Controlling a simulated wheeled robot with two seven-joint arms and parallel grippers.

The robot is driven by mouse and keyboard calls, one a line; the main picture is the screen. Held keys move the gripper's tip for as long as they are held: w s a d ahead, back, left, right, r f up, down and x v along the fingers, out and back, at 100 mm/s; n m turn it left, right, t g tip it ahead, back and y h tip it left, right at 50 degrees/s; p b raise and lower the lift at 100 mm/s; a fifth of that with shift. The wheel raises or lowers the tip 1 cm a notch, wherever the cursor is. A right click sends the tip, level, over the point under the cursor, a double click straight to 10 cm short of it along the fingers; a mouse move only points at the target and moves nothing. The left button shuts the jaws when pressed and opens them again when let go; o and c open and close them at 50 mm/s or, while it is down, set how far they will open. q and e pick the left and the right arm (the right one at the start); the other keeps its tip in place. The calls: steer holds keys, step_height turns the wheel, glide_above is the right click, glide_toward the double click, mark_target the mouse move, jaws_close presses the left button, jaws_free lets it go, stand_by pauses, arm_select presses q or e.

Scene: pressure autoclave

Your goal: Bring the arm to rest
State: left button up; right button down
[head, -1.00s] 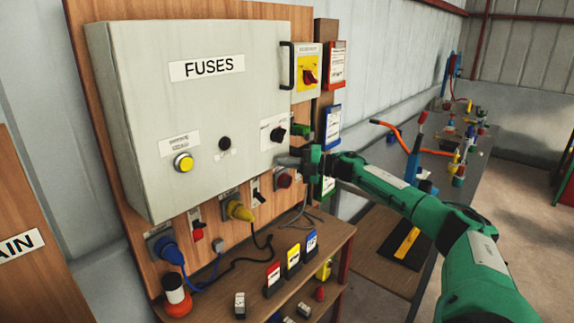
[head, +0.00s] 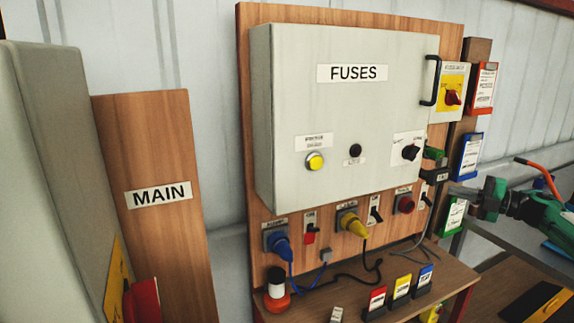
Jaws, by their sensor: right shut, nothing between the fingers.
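My right arm comes in from the right edge with its green links. Its gripper (head: 457,190) is shut and empty, in front of the right edge of the wooden board, below and right of the fuse box. It overlaps the area beside a green-framed card (head: 453,216) in the picture; I cannot tell whether it touches anything. The grey fuse box (head: 345,120) is closed, with a black handle (head: 430,80) at its right edge. My left gripper is not in view.
Blue (head: 281,247) and yellow (head: 352,224) plugs sit under the box. A MAIN board (head: 165,240) and grey cabinet (head: 50,150) stand left. A workbench is at the right.

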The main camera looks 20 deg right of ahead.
steer(key=w+a+f+m+t+h, duration=0.1)
steer(key=a+f+m+h, duration=0.15)
steer(key=a+f, duration=0.55)
steer(key=w+a+f+m+t+h, duration=0.1)
steer(key=w+a+f+m+h, duration=0.1)
steer(key=a+f+m, duration=0.4)
steer(key=w+a+f+m+h, duration=0.1)
steer(key=a+f+m+h, duration=0.1)
steer(key=a+f, duration=0.75)
steer(key=s+a+f+m+g+h, duration=0.2)
steer(key=s+a+f+m+h, duration=0.3)
steer(key=s+a+f, duration=0.45)
steer(key=s+a+f+m+g, duration=0.1)
steer(key=s+a+m+g, duration=0.25)
steer(key=s, duration=0.65)
steer(key=s+a+f+m+g, duration=0.15)
steer(key=s+a+g, duration=0.25)
steer(key=s, duration=0.5)
steer(key=s+a+m+g, duration=0.3)
steer(key=s+a, duration=0.1)
steer(key=s, duration=0.6)
step_height(320, 180, down, 32)
steer(key=g, duration=0.2)
steer(key=s+d+f, duration=0.3)
steer(key=s+f, duration=1.6)
steer(key=shift+d+g, duration=0.15)
steer(key=shift+g, duration=0.2)
